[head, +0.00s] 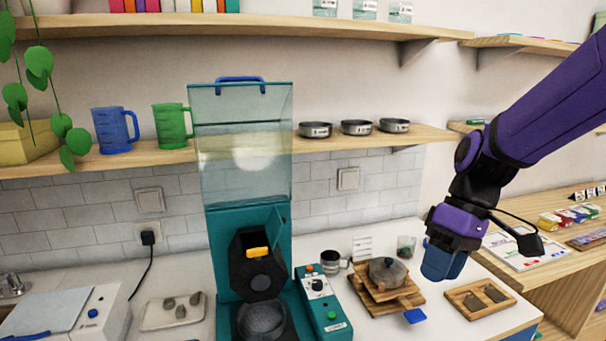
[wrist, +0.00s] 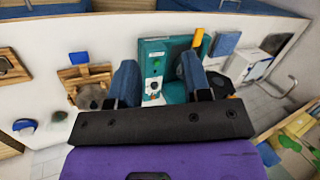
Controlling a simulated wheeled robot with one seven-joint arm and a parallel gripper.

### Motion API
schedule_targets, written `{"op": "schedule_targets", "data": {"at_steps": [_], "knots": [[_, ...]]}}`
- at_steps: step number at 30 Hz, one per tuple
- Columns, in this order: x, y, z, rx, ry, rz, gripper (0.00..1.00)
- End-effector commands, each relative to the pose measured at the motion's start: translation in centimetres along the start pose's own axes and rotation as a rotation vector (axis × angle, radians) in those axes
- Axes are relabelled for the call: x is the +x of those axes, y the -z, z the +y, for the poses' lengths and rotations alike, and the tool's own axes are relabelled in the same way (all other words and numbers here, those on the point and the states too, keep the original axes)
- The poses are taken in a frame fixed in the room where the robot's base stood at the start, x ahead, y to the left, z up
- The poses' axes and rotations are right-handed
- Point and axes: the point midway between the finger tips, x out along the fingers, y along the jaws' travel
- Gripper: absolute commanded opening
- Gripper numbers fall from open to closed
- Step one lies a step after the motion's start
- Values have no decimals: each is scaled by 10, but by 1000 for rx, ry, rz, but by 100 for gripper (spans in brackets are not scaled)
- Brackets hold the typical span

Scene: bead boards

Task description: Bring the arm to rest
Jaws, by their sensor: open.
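My purple and black arm (head: 545,105) reaches in from the right in the head view. My gripper (head: 436,268) hangs with its blue fingers pointing down, above the counter between a wooden board and a wooden tray. In the wrist view my gripper (wrist: 160,72) shows two blue fingers spread apart with nothing between them. The teal control box (wrist: 153,68) shows beyond the gap between them.
A teal machine (head: 240,200) with a clear hopper stands on the counter. A grey stone-like pot (head: 388,271) sits on a wooden board (head: 372,297). A wooden tray (head: 458,300) lies to the right. Shelves (head: 430,133) with cups and tins run along the wall.

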Motion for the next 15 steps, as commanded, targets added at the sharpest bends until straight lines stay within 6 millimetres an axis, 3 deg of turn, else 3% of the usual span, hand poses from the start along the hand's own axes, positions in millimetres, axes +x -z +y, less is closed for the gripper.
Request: {"op": "schedule_targets", "data": {"at_steps": [15], "knots": [[-72,-85,-24,325,-434,307,44]]}}
